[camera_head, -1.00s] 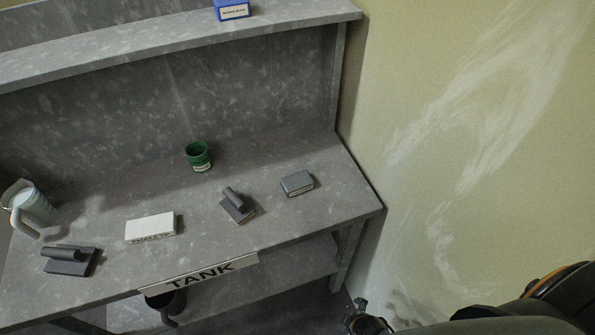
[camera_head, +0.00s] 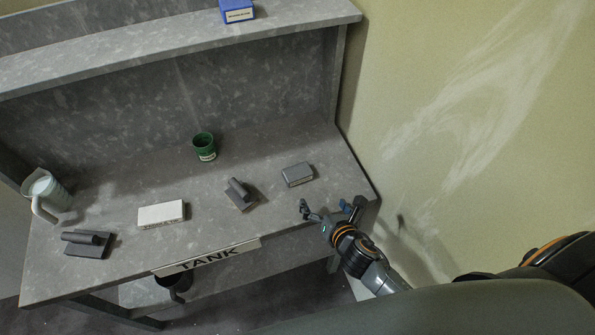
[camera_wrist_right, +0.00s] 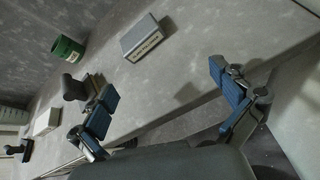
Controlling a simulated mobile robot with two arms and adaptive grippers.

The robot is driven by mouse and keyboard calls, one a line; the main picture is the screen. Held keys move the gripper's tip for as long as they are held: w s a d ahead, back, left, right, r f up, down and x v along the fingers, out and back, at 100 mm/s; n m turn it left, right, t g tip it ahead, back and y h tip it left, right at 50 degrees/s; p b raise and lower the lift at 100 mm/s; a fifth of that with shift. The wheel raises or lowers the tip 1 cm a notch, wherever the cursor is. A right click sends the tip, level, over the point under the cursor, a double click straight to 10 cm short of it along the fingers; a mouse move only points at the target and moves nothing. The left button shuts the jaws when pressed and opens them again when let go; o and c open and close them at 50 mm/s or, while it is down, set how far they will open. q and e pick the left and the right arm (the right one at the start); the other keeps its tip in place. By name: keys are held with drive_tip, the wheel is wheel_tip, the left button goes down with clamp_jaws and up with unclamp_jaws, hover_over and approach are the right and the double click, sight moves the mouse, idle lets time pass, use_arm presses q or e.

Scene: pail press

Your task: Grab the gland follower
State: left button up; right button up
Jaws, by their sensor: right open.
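No label that I can read names the gland follower. Two dark grey pieces, each a flat block with a round bar on top, lie on the workbench: one at the middle (camera_head: 240,196) and one at the left (camera_head: 88,243). The middle piece also shows in the right wrist view (camera_wrist_right: 74,88), beyond the left finger. A grey box (camera_head: 297,174) with a label lies to its right, and in the wrist view (camera_wrist_right: 145,37) it lies beyond the open fingers. My right gripper (camera_head: 330,209) is open and empty at the bench's front right corner. My left gripper is out of view.
A green cup (camera_head: 204,147), a white labelled box (camera_head: 161,214) and a pale jug (camera_head: 48,192) stand on the bench (camera_head: 255,150). A blue box (camera_head: 237,11) sits on the upper shelf. A TANK sign (camera_head: 207,257) runs along the front edge. A wall is at right.

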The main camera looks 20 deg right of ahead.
sight(300, 175)
drive_tip(key=n, duration=0.1)
drive_tip(key=a+r+n, duration=0.1)
drive_tip(key=w+n+y, duration=0.1)
drive_tip(key=n, duration=0.1)
drive_tip(key=shift+a+r+t, duration=0.2)
drive_tip(key=shift+r+t, duration=0.1)
drive_tip(key=shift+t, duration=0.1)
drive_tip(key=shift+w+a+n, duration=0.15)
drive_tip(key=shift+w+n, duration=0.1)
drive_tip(key=shift+n, duration=0.15)
drive_tip(key=b+x, duration=0.3)
drive_tip(key=x, duration=0.5)
drive_tip(key=shift+f, duration=0.1)
drive_tip(key=b+x, duration=0.3)
drive_tip(key=x, duration=0.1)
drive_tip(key=shift+w+f+b, duration=0.15)
drive_tip(key=shift+w+b, duration=0.15)
drive_tip(key=shift+w, duration=0.05)
drive_tip(key=shift+w+a, duration=0.1)
drive_tip(key=shift+w, duration=0.3)
drive_tip(key=shift+s, duration=0.1)
drive_tip(key=shift+c, duration=0.4)
drive_tip(key=c, duration=1.4)
drive_tip(key=shift+o, duration=0.2)
